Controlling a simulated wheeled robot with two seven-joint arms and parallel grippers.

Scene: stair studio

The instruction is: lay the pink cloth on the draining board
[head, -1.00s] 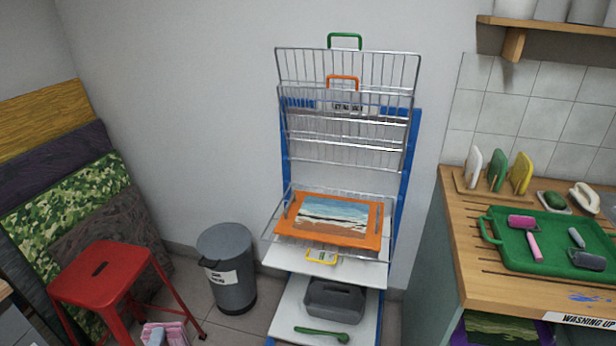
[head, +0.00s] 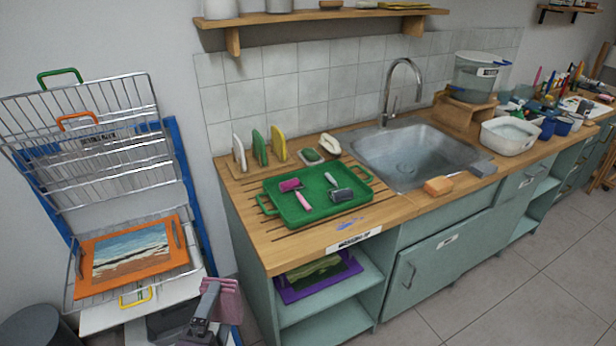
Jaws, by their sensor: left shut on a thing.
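The pink cloth (head: 229,299) hangs at the bottom of the head view, left of the counter cabinet. My left gripper (head: 212,292) is shut on it and holds it in the air, in front of the drying rack's lower shelves. The draining board (head: 290,254) is the grooved wooden counter part left of the sink. A green tray (head: 268,204) lies on it with two rollers, one pink (head: 291,185) and one dark grey (head: 341,195). The cloth is apart from the board and lower than it. My right gripper is out of view.
The wire rack (head: 83,130) stands left. The board's front strip is mostly bare.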

